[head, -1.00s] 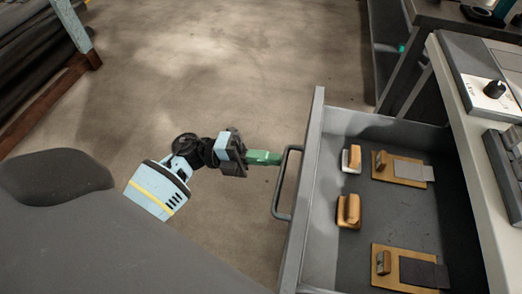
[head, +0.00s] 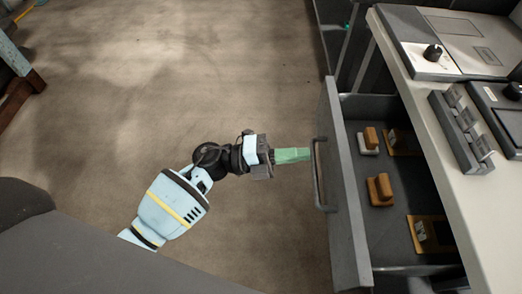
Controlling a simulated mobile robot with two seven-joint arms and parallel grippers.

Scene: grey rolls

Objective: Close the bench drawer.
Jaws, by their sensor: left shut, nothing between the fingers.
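The bench drawer (head: 347,190) is partly pulled out from under the bench on the right, with its grey front panel facing left. A dark bar handle (head: 319,175) stands out from that panel. My left gripper (head: 308,154) has green fingers, shut and empty, with the tips at the upper part of the handle. I cannot tell whether the tips touch the handle or the panel. Wooden-handled blocks (head: 380,190) and flat boards lie inside the drawer. The back of the drawer is hidden under the bench top. My right gripper is out of view.
The pale bench top (head: 428,125) carries a control box with a black knob (head: 432,53) and a grey switch unit (head: 461,130). A dark shelf frame stands beyond the drawer.

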